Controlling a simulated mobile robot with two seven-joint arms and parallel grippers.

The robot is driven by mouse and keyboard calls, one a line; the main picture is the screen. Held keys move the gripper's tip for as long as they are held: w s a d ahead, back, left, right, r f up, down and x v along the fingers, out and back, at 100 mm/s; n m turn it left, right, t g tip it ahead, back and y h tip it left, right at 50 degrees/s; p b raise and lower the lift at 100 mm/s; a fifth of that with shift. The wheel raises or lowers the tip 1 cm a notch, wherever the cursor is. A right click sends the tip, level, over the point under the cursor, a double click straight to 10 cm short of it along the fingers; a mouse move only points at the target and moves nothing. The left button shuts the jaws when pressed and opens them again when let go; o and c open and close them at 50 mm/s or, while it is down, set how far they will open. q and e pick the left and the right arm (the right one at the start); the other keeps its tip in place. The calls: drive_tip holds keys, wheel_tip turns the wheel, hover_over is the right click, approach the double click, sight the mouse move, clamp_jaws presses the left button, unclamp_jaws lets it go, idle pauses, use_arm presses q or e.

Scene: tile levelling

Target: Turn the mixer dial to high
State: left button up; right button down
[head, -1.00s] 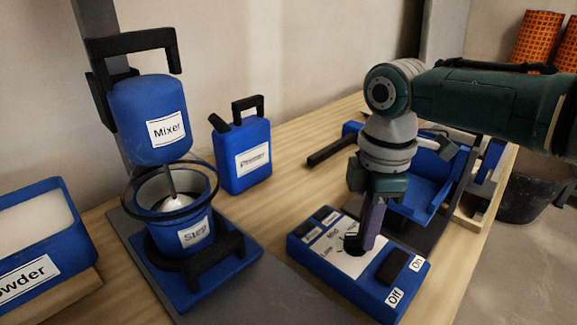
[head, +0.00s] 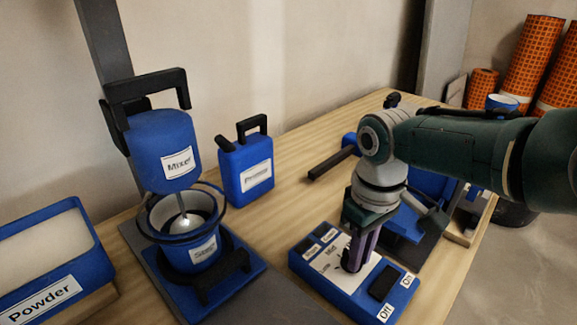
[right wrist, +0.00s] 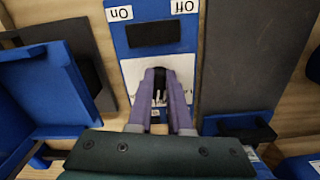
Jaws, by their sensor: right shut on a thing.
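The blue control box (head: 322,283) sits on the table with a white dial panel (head: 326,255) and a black switch between "On" and "Off" labels. My right gripper (head: 356,262) points down onto the panel, its purple fingers shut on the black dial (right wrist: 159,79). The fingers hide most of the dial in the head view, and I cannot tell which mark it points to. "Mid" and "Low" can be read on the panel. The blue mixer (head: 160,138) stands at the left, its shaft reaching down into the blue bucket (head: 190,255). My left gripper is not in view.
A blue jug (head: 246,168) stands behind the bucket. A blue powder bin (head: 82,262) is at the left front. A blue and black device (head: 400,228) lies just behind my right wrist. Orange rolls (head: 533,62) stand at the back right.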

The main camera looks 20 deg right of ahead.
drive_tip(key=m, duration=0.4)
drive_tip(key=shift+a+r+m+p, duration=0.1)
drive_tip(key=shift+a+m+p, duration=0.2)
drive_tip(key=shift+p, duration=0.05)
drive_tip(key=shift+w+a+m, duration=0.1)
drive_tip(key=shift+a+m, duration=0.05)
drive_tip(key=shift+m, duration=1.15)
drive_tip(key=shift+w+a+m, duration=0.1)
drive_tip(key=shift+m, duration=1.2)
drive_tip(key=c, duration=0.8)
unclamp_jaws()
drive_tip(key=shift+c, duration=0.2)
wheel_tip(320, 180, up, 10)
drive_tip(key=p, duration=0.9)
